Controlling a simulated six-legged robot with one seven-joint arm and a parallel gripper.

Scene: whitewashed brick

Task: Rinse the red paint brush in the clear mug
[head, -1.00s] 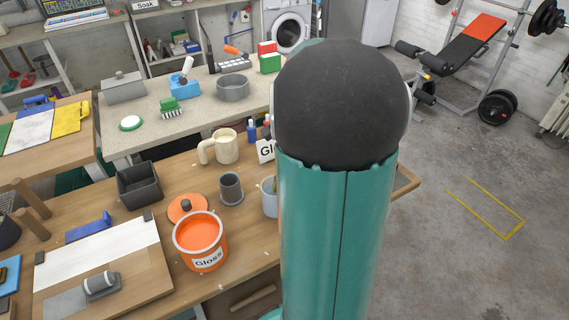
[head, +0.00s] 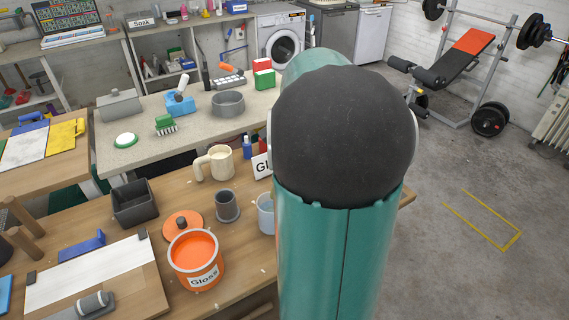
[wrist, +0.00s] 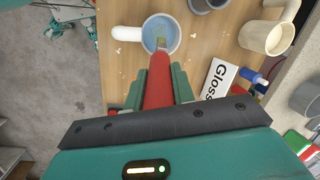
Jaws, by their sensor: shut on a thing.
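The red paint brush (wrist: 159,68) is held between the fingers of my gripper (wrist: 158,90) in the wrist view. Its bristle end points away from the gripper and lies over the mouth of a pale mug with its handle (wrist: 127,33) to the left. The mug holds bluish liquid. I cannot tell whether the bristles touch the liquid. In the head view, the mug (head: 265,216) stands on the wooden bench, its right side hidden by my arm. My gripper and the brush are hidden behind my arm there.
Near the mug stand a grey cup (head: 227,207), a cream mug (head: 216,163) and an open orange paint tin (head: 196,260). A Gloss card (wrist: 220,78) stands close to the gripper's right. A dark tray (head: 134,203) sits further left. Bare floor lies right of the bench.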

